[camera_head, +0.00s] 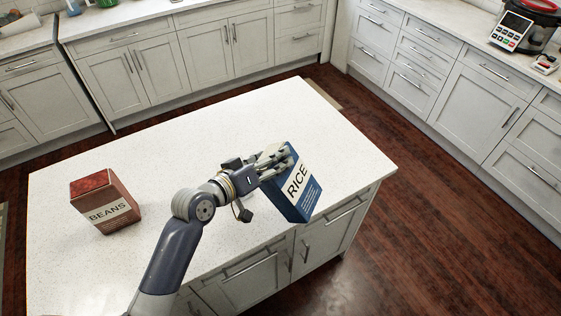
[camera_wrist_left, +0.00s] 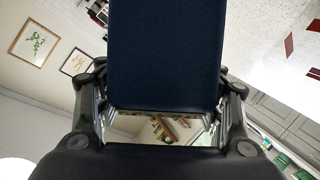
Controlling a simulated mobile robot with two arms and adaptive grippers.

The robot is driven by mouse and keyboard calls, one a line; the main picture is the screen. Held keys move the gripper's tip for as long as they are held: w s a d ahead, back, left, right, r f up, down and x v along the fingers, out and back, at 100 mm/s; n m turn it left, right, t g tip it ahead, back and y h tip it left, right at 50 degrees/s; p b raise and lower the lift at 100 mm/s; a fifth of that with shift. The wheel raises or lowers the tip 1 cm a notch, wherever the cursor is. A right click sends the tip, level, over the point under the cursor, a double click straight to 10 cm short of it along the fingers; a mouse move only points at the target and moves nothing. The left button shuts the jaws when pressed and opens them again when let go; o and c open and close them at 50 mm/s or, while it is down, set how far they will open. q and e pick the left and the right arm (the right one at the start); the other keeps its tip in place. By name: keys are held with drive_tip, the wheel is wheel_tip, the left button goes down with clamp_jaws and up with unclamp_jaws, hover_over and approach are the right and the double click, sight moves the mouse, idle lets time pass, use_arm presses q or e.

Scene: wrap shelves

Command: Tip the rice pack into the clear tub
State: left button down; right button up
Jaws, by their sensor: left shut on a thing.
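The rice pack (camera_head: 300,190) is a blue box with a white label reading RICE. It is tilted and held over the right front part of the island. My left gripper (camera_head: 273,164) is shut on the rice pack. In the left wrist view the pack's dark blue side (camera_wrist_left: 165,55) stands between the two fingers (camera_wrist_left: 165,100). I see no clear tub in either view; the pack and my arm hide part of the island top. My right gripper is not in view.
A red-brown box labelled BEANS (camera_head: 106,202) stands on the left of the white island top (camera_head: 230,125). The top's middle and back are clear. Cabinets with counters line the back and right; a cooker (camera_head: 526,24) stands at the far right.

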sight(262, 156)
use_arm(q)
drive_tip(key=shift+w+a+f+b, duration=0.1)
drive_tip(key=shift+w+a+b, duration=0.1)
drive_tip(key=shift+a+b, duration=0.15)
drive_tip(key=shift+w+a+f+b, duration=0.1)
drive_tip(key=shift+w+a+b, duration=0.1)
drive_tip(key=shift+a, duration=0.25)
drive_tip(key=shift+w+a+f+n+b, duration=0.1)
drive_tip(key=shift+w+a+n+b, duration=0.15)
drive_tip(key=shift+a+n+b, duration=0.35)
drive_tip(key=w+a+f+n+h+b, duration=0.1)
drive_tip(key=w+a+n+h+b, duration=0.1)
drive_tip(key=a+b, duration=0.4)
drive_tip(key=shift+f+n, duration=0.15)
drive_tip(key=shift+n, duration=0.25)
drive_tip(key=shift+w, duration=0.1)
drive_tip(key=shift+h, duration=0.3)
drive_tip(key=shift+n, duration=0.3)
